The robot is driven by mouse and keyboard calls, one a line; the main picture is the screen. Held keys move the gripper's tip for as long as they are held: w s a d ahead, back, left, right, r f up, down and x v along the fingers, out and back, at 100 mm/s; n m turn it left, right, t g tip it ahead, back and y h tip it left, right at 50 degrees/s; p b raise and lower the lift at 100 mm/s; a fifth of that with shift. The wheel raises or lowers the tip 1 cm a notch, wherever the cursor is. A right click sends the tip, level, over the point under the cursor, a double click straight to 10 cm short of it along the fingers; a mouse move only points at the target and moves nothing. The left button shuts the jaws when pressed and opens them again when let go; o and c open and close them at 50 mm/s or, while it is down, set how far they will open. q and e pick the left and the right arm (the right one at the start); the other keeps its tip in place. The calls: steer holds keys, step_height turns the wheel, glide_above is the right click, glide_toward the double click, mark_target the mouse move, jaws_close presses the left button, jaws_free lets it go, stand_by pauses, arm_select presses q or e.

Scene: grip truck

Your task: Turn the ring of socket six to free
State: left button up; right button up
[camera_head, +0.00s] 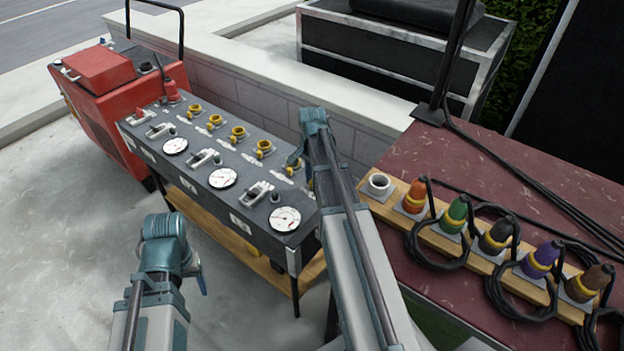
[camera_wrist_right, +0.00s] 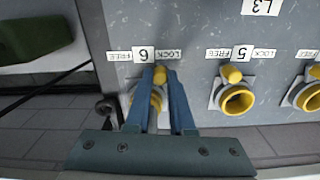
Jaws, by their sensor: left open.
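Socket six's yellow ring (camera_wrist_right: 159,76) is at the end of the dark grey panel (camera_head: 190,160). In the right wrist view its tab sits between the blue fingers of my right gripper (camera_wrist_right: 161,75), on the LOCK label side (camera_wrist_right: 168,55) of the number 6 (camera_wrist_right: 143,55). The FREE label (camera_wrist_right: 118,56) is to the left. The fingers appear shut on the tab and hide much of the ring. In the head view my right arm mostly hides this socket. My left gripper (camera_head: 201,281) is open and empty, low in front of the panel.
Socket five (camera_wrist_right: 236,98) is next to socket six, its tab toward its FREE label. Dials and clamps line the panel's front half. A red generator (camera_head: 100,75) stands left. On the maroon table (camera_head: 500,190), a wooden rack holds coloured plugs (camera_head: 457,212) with black cables.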

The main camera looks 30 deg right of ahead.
jaws_close()
steer(key=s+n, duration=0.1)
steer(key=n, duration=0.1)
steer(key=s+n, duration=0.1)
steer(key=n, duration=0.1)
steer(key=shift+d, duration=0.15)
steer(key=n, duration=0.2)
steer(key=s+n, duration=0.1)
steer(key=n, duration=0.1)
steer(key=s+d+n, duration=0.1)
steer(key=shift+d+n, duration=0.1)
steer(key=shift+n, duration=0.3)
steer(key=shift+d, duration=0.1)
stand_by(0.4)
steer(key=o, duration=0.6)
jaws_free()
